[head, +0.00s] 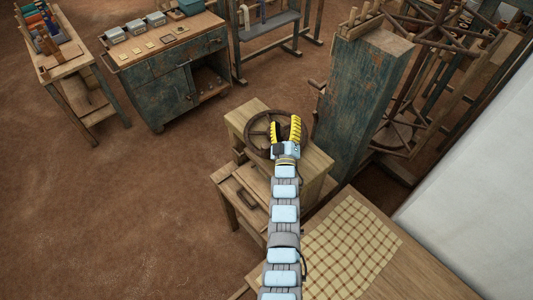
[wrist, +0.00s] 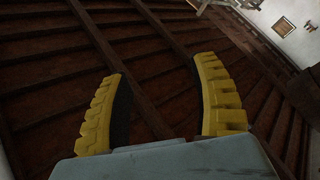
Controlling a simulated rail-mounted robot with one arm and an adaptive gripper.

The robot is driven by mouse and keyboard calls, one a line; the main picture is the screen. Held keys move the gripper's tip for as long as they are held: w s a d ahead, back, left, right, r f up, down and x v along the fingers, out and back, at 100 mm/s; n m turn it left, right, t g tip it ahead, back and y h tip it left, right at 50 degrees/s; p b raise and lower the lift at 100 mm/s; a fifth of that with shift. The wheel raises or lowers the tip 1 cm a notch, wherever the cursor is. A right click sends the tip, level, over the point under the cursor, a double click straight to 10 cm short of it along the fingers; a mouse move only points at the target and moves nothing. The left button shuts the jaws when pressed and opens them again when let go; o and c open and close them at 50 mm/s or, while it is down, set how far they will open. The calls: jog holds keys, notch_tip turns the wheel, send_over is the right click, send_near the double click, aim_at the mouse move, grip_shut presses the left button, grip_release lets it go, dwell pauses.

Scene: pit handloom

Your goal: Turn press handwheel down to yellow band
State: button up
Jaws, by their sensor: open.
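The press handwheel (head: 250,132) is a dark brown spoked wheel on top of the light wooden press (head: 312,166), near the middle of the head view. My gripper (head: 286,121), with yellow ribbed fingers, is open and overlaps the right part of the wheel. I cannot tell whether the fingers touch the rim or are above it. In the wrist view my gripper (wrist: 160,68) has its two fingers apart with nothing between them. The wheel does not show in the wrist view. I cannot make out a yellow band on the press.
A tall worn blue-green wooden post (head: 362,100) stands right of the press, with a spoked wooden frame (head: 425,45) behind. A table with a checked cloth (head: 345,245) is at front right. A worn cabinet (head: 180,75) stands back left. The left floor is clear.

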jog(key=w+d+f+n+g+h+b, duration=0.1)
jog(key=w+d+f+g+h+b, duration=0.15)
jog(key=w+d+g, duration=0.5)
jog(key=n+g+y+b, duration=0.55)
jog(key=g+y, duration=0.25)
jog(key=g, duration=0.5)
send_near(266, 150)
jog(key=shift+n+t+h, duration=0.25)
jog(key=shift+n, duration=0.2)
jog(key=x, duration=0.3)
jog(key=p+x, duration=0.1)
jog(key=x, duration=0.3)
jog(key=w+p+x, duration=0.1)
jog(key=x, duration=0.2)
jog(key=shift+f, duration=0.2)
jog(key=shift+x, duration=1)
jog(key=shift+a+f, duration=0.3)
jog(key=shift+f, duration=0.3)
